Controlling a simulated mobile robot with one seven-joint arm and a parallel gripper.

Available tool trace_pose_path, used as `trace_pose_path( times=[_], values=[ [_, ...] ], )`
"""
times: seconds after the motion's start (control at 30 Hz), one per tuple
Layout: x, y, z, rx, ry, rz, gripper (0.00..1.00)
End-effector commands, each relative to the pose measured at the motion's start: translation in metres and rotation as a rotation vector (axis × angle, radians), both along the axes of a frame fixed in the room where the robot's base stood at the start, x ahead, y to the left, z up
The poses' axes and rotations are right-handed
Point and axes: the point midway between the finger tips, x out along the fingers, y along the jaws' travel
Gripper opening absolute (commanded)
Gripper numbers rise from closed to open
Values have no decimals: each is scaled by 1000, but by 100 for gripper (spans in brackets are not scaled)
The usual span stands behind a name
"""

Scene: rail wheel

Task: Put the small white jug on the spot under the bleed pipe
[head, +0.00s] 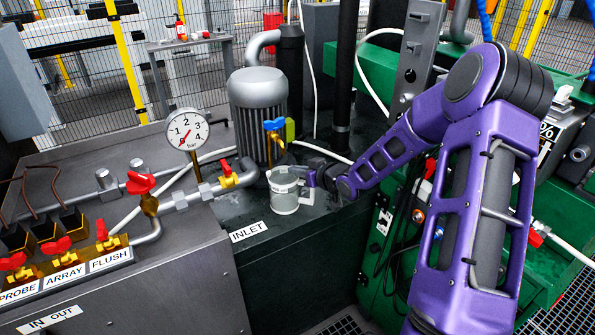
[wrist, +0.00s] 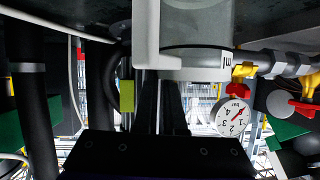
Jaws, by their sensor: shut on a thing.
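The small white jug (head: 285,197) is upright over the dark tank top, near its right part. My gripper (head: 311,178) comes in from the right and is shut on the jug's handle side. In the wrist view the jug (wrist: 196,62) fills the upper middle, with the dark fingers of my gripper (wrist: 160,108) reaching to it. A brass valve with a blue handle (head: 274,126) stands just behind and above the jug; I take its downward pipe as the bleed pipe. The marked spot is not visible, and I cannot tell whether the jug's base touches the surface.
A grey ribbed motor (head: 258,103) stands behind the jug. A pressure gauge (head: 187,130) and a red-handled valve (head: 226,168) are to its left. The INLET label (head: 249,231) lies in front, near the tank edge. A black vertical pipe (head: 344,75) rises behind my arm.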

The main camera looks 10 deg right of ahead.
Motion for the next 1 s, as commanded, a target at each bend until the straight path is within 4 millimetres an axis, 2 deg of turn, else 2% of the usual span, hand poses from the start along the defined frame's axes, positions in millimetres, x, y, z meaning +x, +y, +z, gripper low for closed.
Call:
trace_pose_path(
  times=[0.03,0.2,0.5,0.63,1.0],
  values=[
    [0,0,-1,0,0,0,9],
    [0,0,0,0,0,0,39],
    [-1,-1,1,0,0,0,39],
    [-10,-5,7,-2,-2,0,39],
    [-72,-35,38,-2,1,-3,39]
  ],
)
